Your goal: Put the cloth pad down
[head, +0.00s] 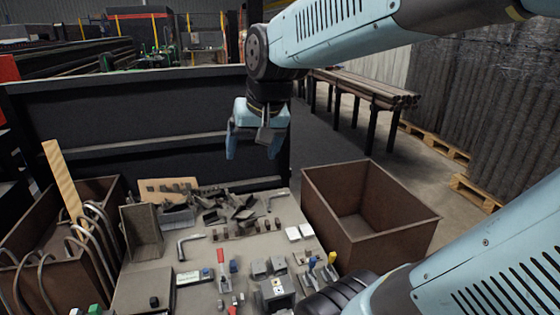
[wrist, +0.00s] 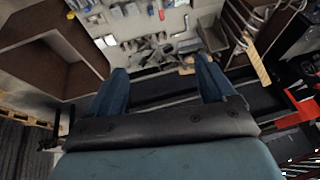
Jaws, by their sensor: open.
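My gripper (head: 252,146) is open and empty, raised in the air above the back edge of the workbench (head: 205,257). In the wrist view its two blue fingers stand wide apart with nothing between them (wrist: 164,80). White also shows near the bin in the wrist view (wrist: 109,40). My gripper is well apart from both pads.
An empty-looking brown bin (head: 405,228) stands right of the bench. A second bin (head: 98,190) with curved hooks and a wooden board (head: 64,183) is at left. Metal parts and tools crowd the bench. A dark panel (head: 150,105) rises behind.

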